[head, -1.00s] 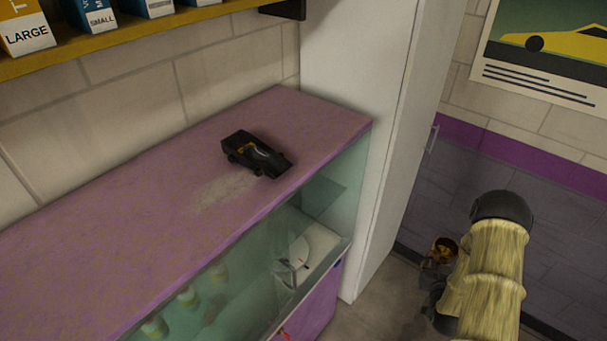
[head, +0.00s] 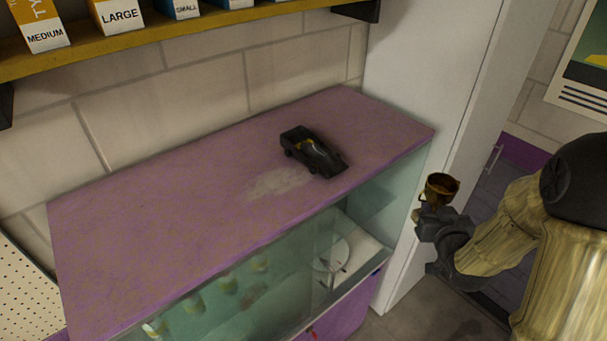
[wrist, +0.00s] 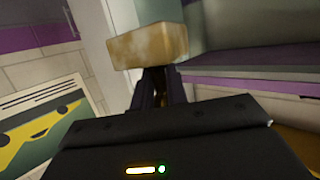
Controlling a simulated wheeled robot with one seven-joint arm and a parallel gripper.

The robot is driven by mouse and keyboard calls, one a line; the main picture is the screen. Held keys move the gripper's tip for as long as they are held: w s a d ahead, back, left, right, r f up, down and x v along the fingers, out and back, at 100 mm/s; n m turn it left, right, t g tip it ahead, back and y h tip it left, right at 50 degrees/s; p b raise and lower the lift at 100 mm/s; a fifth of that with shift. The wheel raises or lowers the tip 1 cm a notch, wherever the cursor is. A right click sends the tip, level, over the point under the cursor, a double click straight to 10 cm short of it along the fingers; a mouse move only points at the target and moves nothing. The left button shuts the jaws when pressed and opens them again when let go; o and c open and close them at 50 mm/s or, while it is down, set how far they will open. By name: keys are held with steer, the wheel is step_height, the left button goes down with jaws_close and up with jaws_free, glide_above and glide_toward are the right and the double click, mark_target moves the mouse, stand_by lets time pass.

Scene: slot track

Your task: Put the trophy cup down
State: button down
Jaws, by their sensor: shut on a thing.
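The trophy cup (head: 441,187) is small, gold-brown and open at the top. In the head view it is held up in the air to the right of the purple counter, in front of the white cabinet. My gripper (head: 432,212) is shut on it, near its lower part. In the wrist view a tan block-like part (wrist: 148,46), seemingly the trophy's base, sits at the ends of the dark fingers (wrist: 160,88). The fingers hide part of the cup.
The purple counter top (head: 160,215) has a black toy car (head: 313,152) near its right end. The counter's left part is clear. A yellow shelf (head: 150,32) with boxes hangs above. A tall white cabinet (head: 425,75) stands at the counter's right end.

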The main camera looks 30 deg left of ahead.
steer(key=s+a+r+n+g+y, duration=0.1)
steer(key=a+r+n+g+y, duration=0.2)
steer(key=a+r, duration=1.6)
step_height(320, 180, up, 3)
steer(key=shift+n+y, duration=0.6)
steer(key=shift+y, duration=0.1)
